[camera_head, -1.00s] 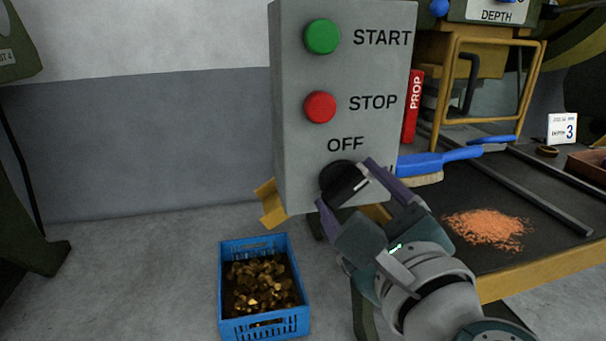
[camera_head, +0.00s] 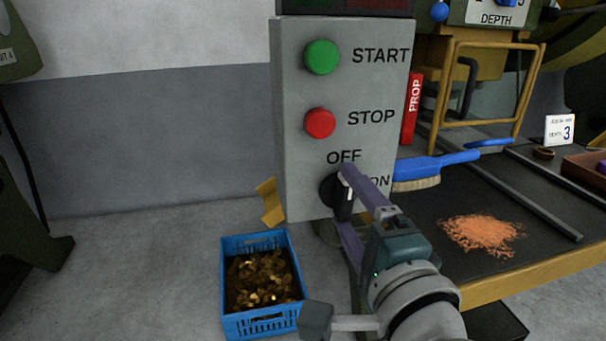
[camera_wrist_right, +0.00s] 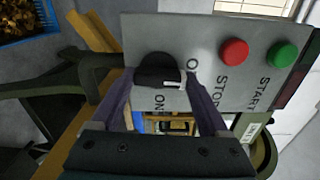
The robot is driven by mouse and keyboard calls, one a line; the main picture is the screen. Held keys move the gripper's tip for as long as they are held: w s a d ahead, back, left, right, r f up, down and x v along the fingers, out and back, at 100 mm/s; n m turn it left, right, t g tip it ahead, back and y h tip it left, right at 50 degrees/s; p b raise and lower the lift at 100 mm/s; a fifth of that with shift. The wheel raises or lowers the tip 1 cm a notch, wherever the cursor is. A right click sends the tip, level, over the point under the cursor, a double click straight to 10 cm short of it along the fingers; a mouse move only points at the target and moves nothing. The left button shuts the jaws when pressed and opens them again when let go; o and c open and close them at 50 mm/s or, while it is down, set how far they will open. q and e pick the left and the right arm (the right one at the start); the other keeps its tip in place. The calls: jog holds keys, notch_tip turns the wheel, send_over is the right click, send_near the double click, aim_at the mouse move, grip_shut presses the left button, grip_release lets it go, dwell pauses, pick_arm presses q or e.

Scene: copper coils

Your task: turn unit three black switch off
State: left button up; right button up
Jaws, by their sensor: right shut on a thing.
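The black switch (camera_head: 327,190) is a round knob with a raised handle and a white mark, low on the grey control box (camera_head: 290,150). OFF is printed above it and ON to its right. My right gripper (camera_head: 342,195) has its purple fingers shut on the switch handle, one above and one below, partly covering it. In the right wrist view the switch (camera_wrist_right: 155,68) sits between the fingers (camera_wrist_right: 160,78). The handle stands close to upright in the head view, toward OFF; its exact setting is hard to tell. My left gripper is not in view.
The box also carries a green START button (camera_head: 322,57) and a red STOP button (camera_head: 320,123). A blue crate (camera_head: 229,290) of brass-coloured pieces stands on the floor. A blue brush (camera_head: 440,165) and copper bits (camera_head: 482,233) lie on the dark bench to the right.

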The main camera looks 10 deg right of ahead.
jog(key=shift+n, duration=0.5)
jog(key=o, duration=1.2)
jog(key=shift+o, duration=0.2)
jog(key=s+p, duration=0.1)
jog(key=s, duration=0.9)
jog(key=shift+d+p, duration=0.2)
jog(key=shift+p, duration=0.1)
